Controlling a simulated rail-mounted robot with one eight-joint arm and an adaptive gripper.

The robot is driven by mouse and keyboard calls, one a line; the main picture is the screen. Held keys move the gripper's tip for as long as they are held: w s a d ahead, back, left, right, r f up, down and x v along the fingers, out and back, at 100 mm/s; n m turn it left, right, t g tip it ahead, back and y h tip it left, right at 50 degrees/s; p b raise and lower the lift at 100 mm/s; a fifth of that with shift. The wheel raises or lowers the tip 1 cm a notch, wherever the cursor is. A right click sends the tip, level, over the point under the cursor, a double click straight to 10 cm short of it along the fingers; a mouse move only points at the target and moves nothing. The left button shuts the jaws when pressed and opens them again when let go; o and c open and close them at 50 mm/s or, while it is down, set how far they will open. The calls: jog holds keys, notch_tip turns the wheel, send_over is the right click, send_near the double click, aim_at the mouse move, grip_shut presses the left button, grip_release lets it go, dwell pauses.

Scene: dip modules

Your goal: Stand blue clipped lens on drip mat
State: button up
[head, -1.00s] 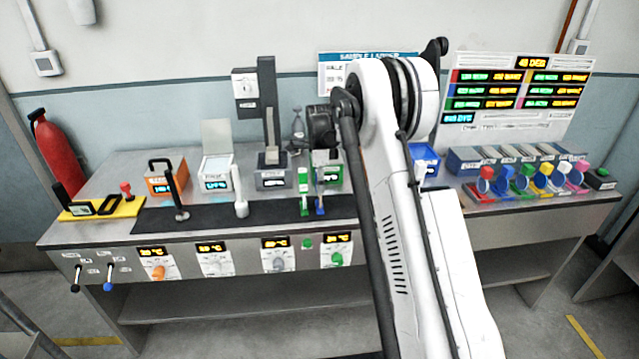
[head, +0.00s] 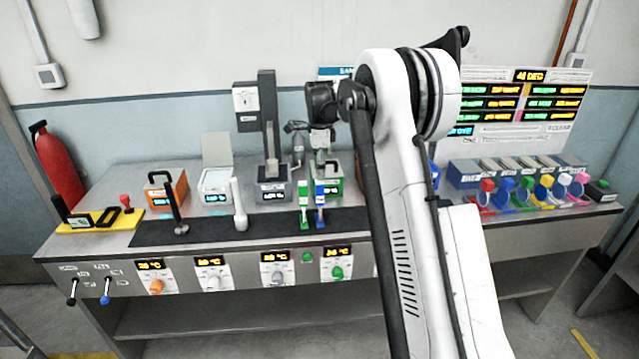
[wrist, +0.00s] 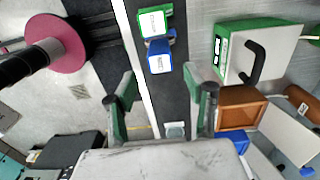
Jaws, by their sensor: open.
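In the wrist view the blue clip (wrist: 159,58) and the green clip (wrist: 153,22) show from above on the dark mat strip (wrist: 172,100). My gripper (wrist: 170,88) is open, its fingers wide apart with nothing held. The blue clip lies ahead of the fingertips, apart from them. In the head view my gripper hangs above and behind the clips; its fingertips are hard to make out there.
A green box (head: 328,187) with a handle stands behind the clips. A grey box (head: 273,190) with a tall post is left of it. Coloured holders (head: 535,190) line the right.

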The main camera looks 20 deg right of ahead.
jog(key=shift+r, duration=0.75)
jog(key=shift+s+a+r, duration=0.15)
jog(key=shift+r, duration=0.2)
jog(key=s+a+r+n+t, duration=0.2)
jog(key=s+a+r+n, duration=0.4)
jog(key=s, duration=0.4)
jog(key=s+a+r+n+t, duration=0.1)
jog(key=s+a+r+n, duration=0.4)
jog(key=s+r, duration=0.4)
jog(key=s+a+f+n+t, duration=0.1)
jog(key=s+a+f+n, duration=0.1)
jog(key=s, duration=0.6)
jog(key=s+a+f+n+t, duration=0.1)
jog(key=s+a+f+n, duration=0.2)
jog(key=s+n, duration=0.2)
jog(key=s+a+f+n+t, duration=0.2)
jog(key=s+a+f+n, duration=0.1)
jog(key=s, duration=0.9)
jog(key=shift+n, duration=0.3)
jog(key=shift+f, duration=0.1)
